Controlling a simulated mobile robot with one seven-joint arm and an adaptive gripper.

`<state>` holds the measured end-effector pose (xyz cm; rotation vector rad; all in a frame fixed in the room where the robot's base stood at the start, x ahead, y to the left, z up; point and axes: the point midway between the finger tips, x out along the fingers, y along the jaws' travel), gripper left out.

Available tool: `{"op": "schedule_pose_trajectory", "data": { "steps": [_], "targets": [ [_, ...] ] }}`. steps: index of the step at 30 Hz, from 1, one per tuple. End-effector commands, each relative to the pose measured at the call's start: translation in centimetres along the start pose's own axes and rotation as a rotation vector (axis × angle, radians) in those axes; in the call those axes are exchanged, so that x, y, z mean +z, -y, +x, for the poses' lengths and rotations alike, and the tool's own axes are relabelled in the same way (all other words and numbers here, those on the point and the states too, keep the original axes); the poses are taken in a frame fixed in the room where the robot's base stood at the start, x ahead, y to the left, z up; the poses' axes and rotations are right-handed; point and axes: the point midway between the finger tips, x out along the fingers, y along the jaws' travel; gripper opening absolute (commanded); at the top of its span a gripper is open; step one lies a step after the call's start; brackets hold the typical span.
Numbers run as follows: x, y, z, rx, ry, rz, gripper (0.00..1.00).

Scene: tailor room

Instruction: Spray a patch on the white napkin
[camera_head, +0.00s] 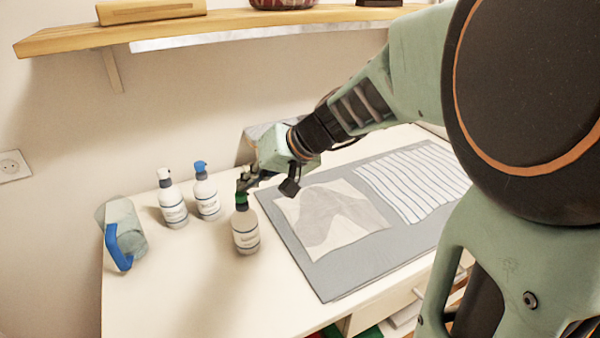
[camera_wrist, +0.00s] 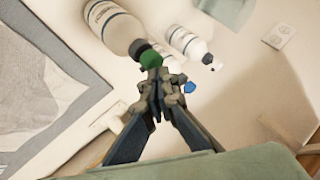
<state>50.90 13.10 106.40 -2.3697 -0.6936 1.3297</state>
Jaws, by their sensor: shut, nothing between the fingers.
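A white spray bottle with a green top (camera_head: 246,236) stands upright on the table, left of the mat; it also shows in the wrist view (camera_wrist: 112,25). My gripper (camera_head: 246,182) is shut and empty, its fingertips right at the green top; in the wrist view the tips (camera_wrist: 160,82) are just below it. I cannot tell whether they touch. A white cloth with a large grey area (camera_head: 340,218) lies flat on the grey mat, right of the bottle. A white cloth with dark stripes (camera_head: 415,182) lies beyond it. I cannot tell which is the napkin.
A white-topped bottle (camera_head: 172,205) and a blue-topped bottle (camera_head: 207,198) stand behind and left of the green-topped one. A clear container with a blue handle (camera_head: 126,232) is at the far left. The grey mat (camera_head: 318,277) covers the right side. The front left table is clear. A wooden shelf (camera_head: 215,24) hangs above.

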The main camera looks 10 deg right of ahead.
Motion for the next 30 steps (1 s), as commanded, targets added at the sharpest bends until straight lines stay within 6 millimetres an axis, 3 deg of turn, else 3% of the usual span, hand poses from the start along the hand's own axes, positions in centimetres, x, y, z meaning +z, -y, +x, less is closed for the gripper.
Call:
{"op": "schedule_pose_trajectory", "data": {
  "steps": [14, 30],
  "targets": [
    [-0.5, 0.5, -0.7, 0.0, 0.0, -0.001, 0.0],
    [-3.2, 3.2, -4.3, 0.0, -0.001, -0.002, 0.0]
  ]
}}
